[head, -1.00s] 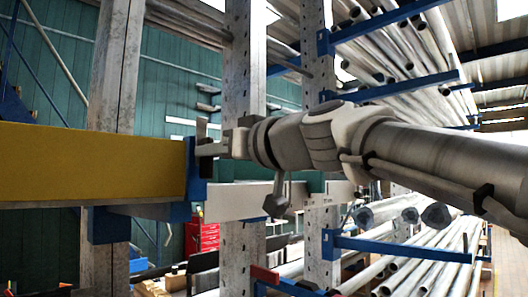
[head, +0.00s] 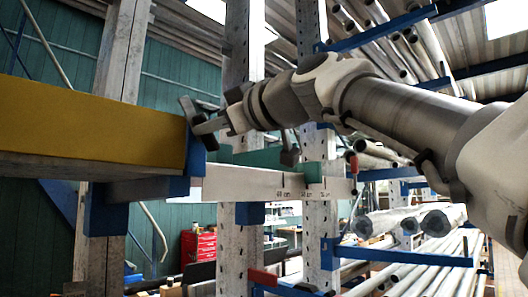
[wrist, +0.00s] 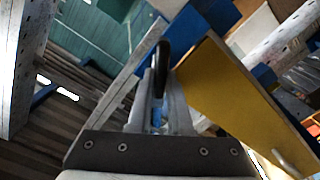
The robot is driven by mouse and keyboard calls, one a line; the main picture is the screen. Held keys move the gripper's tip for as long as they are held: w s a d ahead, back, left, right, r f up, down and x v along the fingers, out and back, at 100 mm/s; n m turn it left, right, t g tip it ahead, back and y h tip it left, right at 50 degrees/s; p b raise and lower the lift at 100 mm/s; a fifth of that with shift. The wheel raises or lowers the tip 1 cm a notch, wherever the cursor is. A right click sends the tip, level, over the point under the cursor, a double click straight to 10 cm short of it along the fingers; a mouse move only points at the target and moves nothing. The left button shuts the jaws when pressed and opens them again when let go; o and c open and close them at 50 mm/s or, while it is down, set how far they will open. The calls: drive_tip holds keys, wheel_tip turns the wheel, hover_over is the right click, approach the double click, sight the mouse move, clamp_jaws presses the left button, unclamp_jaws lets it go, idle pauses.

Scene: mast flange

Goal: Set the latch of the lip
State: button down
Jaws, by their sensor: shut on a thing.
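A yellow beam (head: 90,130) ends at its right in a blue upright end piece (head: 196,157), which I take as the lip. At its top a dark, flat lever (head: 188,110), apparently the latch, leans up to the left. My gripper (head: 207,125) reaches in from the right, shut at this lever. In the wrist view the lever's black end (wrist: 162,62) shows between the two grey fingers, beside the blue piece and the yellow beam (wrist: 215,95). The lever's pivot is hidden, so I cannot tell whether it is seated.
Perforated steel posts (head: 243,60) stand close behind. Racks of pipes (head: 420,270) fill the right side. A red drawer cabinet (head: 198,246) stands low behind.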

drive_tip(key=n+b, duration=0.2)
drive_tip(key=n, duration=0.1)
drive_tip(key=n+b, duration=0.1)
drive_tip(key=n, duration=0.3)
drive_tip(key=f+n+b, duration=0.1)
drive_tip(key=n+b, duration=0.1)
drive_tip(key=n, duration=0.2)
drive_tip(key=shift+s+a+b, duration=0.15)
drive_tip(key=shift+b, duration=0.15)
drive_tip(key=shift+n, duration=0.3)
drive_tip(key=c, duration=0.8)
unclamp_jaws()
drive_tip(key=shift+c, duration=0.2)
drive_tip(key=shift+s, duration=0.1)
drive_tip(key=b+v, duration=0.3)
drive_tip(key=v, duration=1.4)
drive_tip(key=shift+d, duration=0.25)
